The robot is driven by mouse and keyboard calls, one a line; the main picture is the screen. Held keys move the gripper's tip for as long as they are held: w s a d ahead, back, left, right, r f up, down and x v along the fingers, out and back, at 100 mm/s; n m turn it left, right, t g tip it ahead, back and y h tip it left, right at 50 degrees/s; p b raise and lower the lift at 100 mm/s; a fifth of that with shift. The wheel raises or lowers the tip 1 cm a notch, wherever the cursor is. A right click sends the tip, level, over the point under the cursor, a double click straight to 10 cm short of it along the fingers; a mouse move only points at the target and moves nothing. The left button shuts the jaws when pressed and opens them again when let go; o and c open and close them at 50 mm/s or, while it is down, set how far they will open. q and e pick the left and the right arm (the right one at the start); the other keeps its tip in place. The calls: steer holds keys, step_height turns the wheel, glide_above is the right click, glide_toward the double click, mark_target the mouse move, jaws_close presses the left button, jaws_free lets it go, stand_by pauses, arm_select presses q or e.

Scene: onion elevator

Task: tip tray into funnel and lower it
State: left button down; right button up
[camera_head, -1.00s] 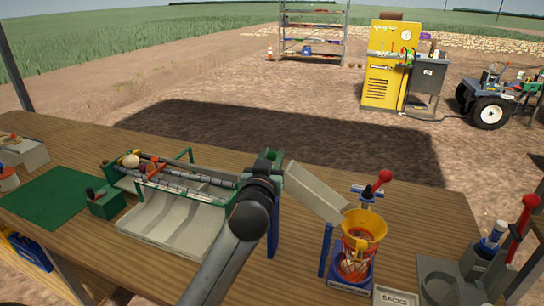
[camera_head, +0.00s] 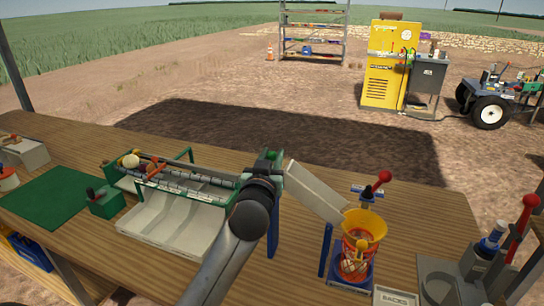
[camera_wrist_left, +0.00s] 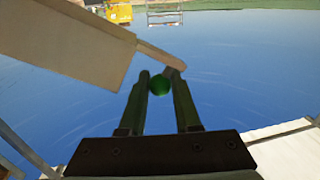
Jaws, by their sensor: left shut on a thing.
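The tray (camera_head: 315,192) is a long beige trough right of my left gripper. It slopes down to the right, its low end close to the rim of the yellow funnel (camera_head: 364,225). The inside of the tray is hard to see. Below the funnel hangs a red net sack (camera_head: 355,263) in a blue stand. My left gripper (camera_head: 270,158) is at the tray's upper end. In the left wrist view the left gripper (camera_wrist_left: 161,80) is shut on a green knob (camera_wrist_left: 160,85), with the tray (camera_wrist_left: 65,40) above and to the left. My right gripper is not in view.
A roller grader (camera_head: 185,182) with a few onions and a pale sloped outlet (camera_head: 170,222) stands to the left. A red-handled lever (camera_head: 384,177) rises behind the funnel. A grey machine with a red lever (camera_head: 522,225) stands at the right. A sacks box (camera_head: 397,299) is in front.

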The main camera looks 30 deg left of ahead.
arm_select(q)
steer(key=shift+f, duration=0.1)
stand_by(0.3)
steer(key=shift+s+a+f+n, duration=0.1)
steer(key=shift+a+f+n, duration=0.2)
steer(key=shift+a+f, duration=0.1)
steer(key=a+f+n+b, duration=0.1)
steer(key=a+f+n, duration=0.1)
steer(key=f, duration=0.2)
steer(key=s+a+f+n, duration=0.1)
steer(key=a+f+n, duration=0.1)
steer(key=f, duration=0.3)
steer(key=shift+f+n+g+h+b, duration=0.2)
steer(key=shift+n+g+h+b, duration=0.15)
steer(key=shift+n, duration=0.45)
steer(key=shift+f, duration=0.1)
steer(key=c, duration=0.6)
jaws_free()
